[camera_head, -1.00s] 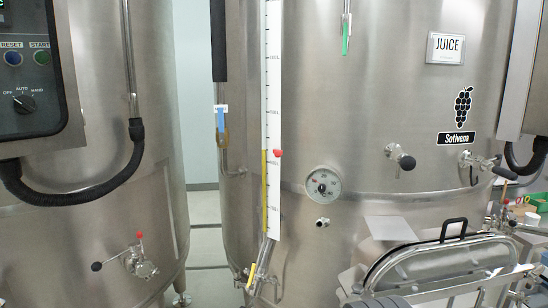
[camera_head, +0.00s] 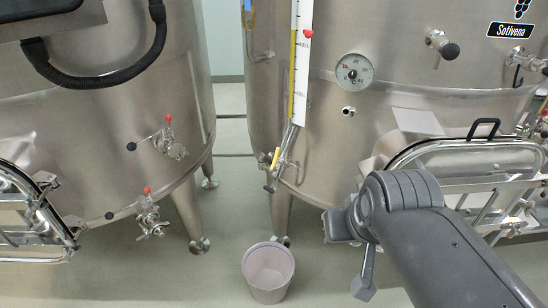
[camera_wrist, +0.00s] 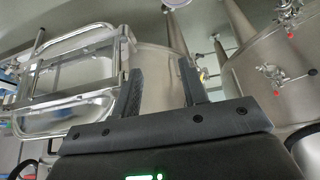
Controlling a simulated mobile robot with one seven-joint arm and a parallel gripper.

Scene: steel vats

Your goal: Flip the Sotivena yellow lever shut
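The yellow lever (camera_head: 275,158) is on a small valve at the foot of the level gauge (camera_head: 297,70), low on the front of the Sotivena vat (camera_head: 390,120). It slants steeply, close to the gauge tube. In the head view my arm reaches in from the lower right, with its end right of and below the lever, apart from it. In the wrist view, which looks upside down, my gripper (camera_wrist: 160,72) has its two fingers apart with nothing between them. A small yellow bit, apparently the lever (camera_wrist: 204,75), shows just beyond the right fingertip.
A bucket (camera_head: 268,272) stands on the floor below the valve. The left vat (camera_head: 110,120) carries red-tipped valves (camera_head: 168,138). A dial gauge (camera_head: 354,72) and a framed hatch (camera_head: 470,160) are on the Sotivena vat, the hatch near my arm. Floor between the vats is open.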

